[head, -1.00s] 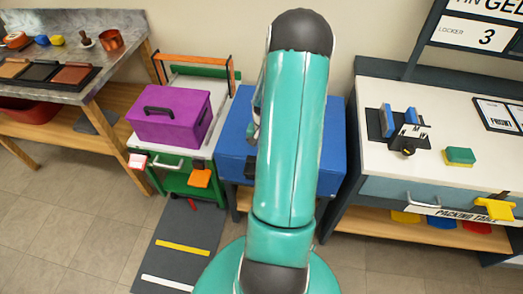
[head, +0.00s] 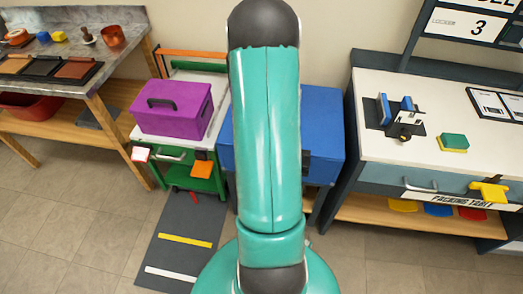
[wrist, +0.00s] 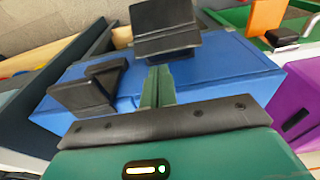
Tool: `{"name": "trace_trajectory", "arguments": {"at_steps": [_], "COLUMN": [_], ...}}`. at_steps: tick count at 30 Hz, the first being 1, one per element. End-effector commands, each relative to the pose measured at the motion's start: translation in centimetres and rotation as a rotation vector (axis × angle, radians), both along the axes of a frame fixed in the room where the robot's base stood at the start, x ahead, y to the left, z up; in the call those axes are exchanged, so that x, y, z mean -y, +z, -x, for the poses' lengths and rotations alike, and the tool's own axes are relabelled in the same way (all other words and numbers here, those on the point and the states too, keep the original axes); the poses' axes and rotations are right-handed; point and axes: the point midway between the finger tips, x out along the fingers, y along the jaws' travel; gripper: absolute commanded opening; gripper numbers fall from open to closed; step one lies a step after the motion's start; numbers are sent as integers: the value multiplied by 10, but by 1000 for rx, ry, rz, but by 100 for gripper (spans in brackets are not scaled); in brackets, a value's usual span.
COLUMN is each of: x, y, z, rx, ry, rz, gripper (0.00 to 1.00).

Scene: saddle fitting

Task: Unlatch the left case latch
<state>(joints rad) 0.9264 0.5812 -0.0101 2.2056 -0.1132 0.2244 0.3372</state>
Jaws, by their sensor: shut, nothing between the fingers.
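The blue case (head: 322,125) stands in the middle of the head view, partly covered by my arm. A dark latch (head: 305,167) shows on its front just right of my arm; its left latch is hidden there. The wrist view shows the case (wrist: 215,70) turned around, with two black angled latches. The left latch (wrist: 166,28) is at the top centre, and the right latch (wrist: 88,92) is at the left. My gripper (wrist: 157,72) is shut and empty, its slim green fingers close to the left latch's base. I cannot tell whether they touch or whether the latch is raised.
A purple box (head: 172,112) sits on a green cart (head: 195,185) left of the case. A workbench (head: 95,75) stands at far left. A packing table (head: 440,175) with several items stands close on the right. The floor in front is clear, with a dark striped mat (head: 180,235).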

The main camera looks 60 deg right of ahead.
Motion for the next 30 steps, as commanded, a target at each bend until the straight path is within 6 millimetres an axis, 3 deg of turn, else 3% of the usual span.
{"name": "trace_trajectory", "arguments": {"at_steps": [10, 30], "x": [-17, -25], "y": [-10, -13], "z": [7, 10], "rx": [0, -5], "ry": [0, 0], "rz": [-1, -7], "gripper": [0, 0]}}
